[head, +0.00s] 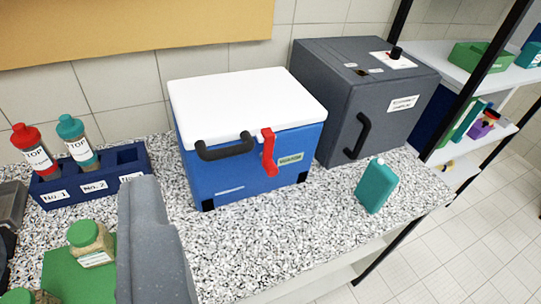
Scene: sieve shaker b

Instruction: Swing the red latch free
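The red latch (268,153) is on the front of a blue box (235,182) with a white lid (245,105). It hangs down from the lid edge over the blue front, to the right of a black handle (224,149). A grey part of my gripper (140,190) rises from the bottom edge at the lower left. It is in front of the box and to its left, apart from the latch. Its fingertips cannot be made out, so I cannot tell whether it is open or shut.
A dark grey cabinet (340,125) with a black handle stands right of the box. A teal container (376,187) stands at the counter's right. A blue rack (88,188) holds red-capped and teal-capped bottles at left. A green-lidded jar (90,243) is near my gripper. The speckled counter before the box is clear.

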